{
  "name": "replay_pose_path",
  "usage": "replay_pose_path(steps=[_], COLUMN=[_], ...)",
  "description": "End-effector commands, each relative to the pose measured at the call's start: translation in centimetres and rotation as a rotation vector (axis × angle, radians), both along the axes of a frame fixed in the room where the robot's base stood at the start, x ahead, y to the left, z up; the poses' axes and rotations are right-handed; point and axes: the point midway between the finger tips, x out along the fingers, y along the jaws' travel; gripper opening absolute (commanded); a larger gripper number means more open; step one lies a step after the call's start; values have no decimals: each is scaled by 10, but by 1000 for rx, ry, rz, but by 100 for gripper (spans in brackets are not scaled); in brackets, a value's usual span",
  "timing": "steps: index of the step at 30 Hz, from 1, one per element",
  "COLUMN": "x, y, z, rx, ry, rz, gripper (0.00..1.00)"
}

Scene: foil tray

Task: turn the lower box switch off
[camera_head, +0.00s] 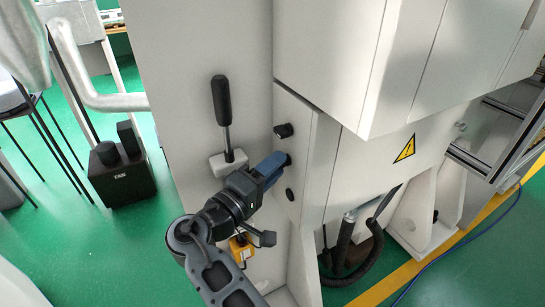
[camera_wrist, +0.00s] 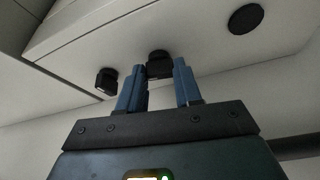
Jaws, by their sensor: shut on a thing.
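The lower box switch is a small black knob on the side of the white box. In the wrist view the lower switch (camera_wrist: 159,64) sits between the blue fingertips of my gripper (camera_wrist: 159,73). In the head view my gripper (camera_head: 281,162) reaches the box face and mostly hides this switch. My gripper is shut on the switch. The upper switch (camera_head: 284,130), a similar black knob, is just above my gripper and apart from it; it also shows in the wrist view (camera_wrist: 106,82), left of my fingers.
A flat round black disc (camera_head: 290,194) is on the box below my gripper. A lever with a black handle (camera_head: 222,100) stands on the white panel to the left. A yellow and black part (camera_head: 240,248) is below the gripper. Black hoses (camera_head: 365,250) hang at the lower right.

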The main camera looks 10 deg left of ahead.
Motion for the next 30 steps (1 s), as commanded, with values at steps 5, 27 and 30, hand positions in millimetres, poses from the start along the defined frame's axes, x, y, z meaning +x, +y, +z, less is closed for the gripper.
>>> replay_pose_path(steps=[5, 27, 30], x=[0, 0, 0], y=[0, 0, 0], z=[5, 1, 1], rx=[-58, -119, -119], ry=[86, 175, 175], rz=[2, 1, 1], gripper=[4, 4, 40])
